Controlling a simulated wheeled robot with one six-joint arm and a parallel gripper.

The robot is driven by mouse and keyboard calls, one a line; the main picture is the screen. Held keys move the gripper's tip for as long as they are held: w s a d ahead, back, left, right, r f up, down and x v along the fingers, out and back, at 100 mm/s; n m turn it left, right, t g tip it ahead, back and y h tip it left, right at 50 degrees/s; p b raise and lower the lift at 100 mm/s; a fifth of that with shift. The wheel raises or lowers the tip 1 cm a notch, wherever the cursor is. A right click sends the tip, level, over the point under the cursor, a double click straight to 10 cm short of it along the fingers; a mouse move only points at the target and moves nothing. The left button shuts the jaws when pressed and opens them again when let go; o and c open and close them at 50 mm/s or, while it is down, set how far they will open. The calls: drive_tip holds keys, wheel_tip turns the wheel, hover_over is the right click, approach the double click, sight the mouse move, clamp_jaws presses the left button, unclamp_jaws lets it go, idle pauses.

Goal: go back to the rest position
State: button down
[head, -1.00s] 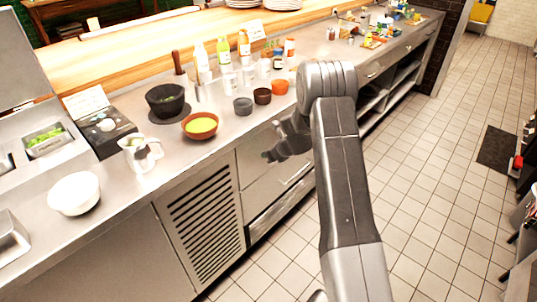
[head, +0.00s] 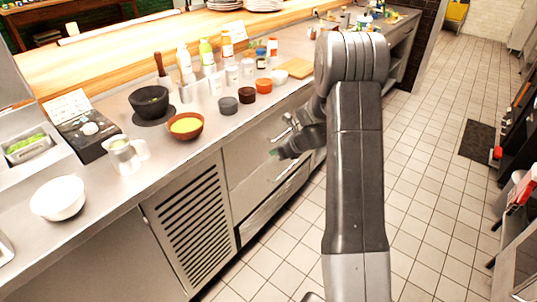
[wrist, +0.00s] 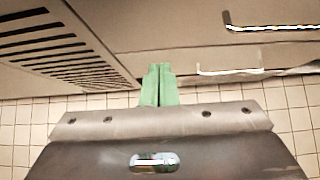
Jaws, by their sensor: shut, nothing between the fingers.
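My gripper (head: 277,153) hangs in front of the steel counter's drawers in the head view, below the worktop edge and apart from everything on top. In the wrist view its green fingers (wrist: 159,85) are together with nothing between them. Past the fingertips are the drawer fronts (wrist: 200,35). My arm's raised elbow hides part of the counter behind it.
A drawer handle (wrist: 270,27) sticks out close by.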

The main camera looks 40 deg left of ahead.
drive_tip(key=shift+d+r, duration=0.25)
drive_tip(key=shift+d, duration=0.05)
approach(249, 155)
wheel_tip(249, 155, down, 3)
drive_tip(key=a, duration=0.1)
drive_tip(key=a+p, duration=0.1)
drive_tip(key=a, duration=0.1)
drive_tip(key=shift+f, duration=0.35)
drive_tip(key=shift+a, duration=0.55)
drive_tip(key=shift+w+d, duration=0.1)
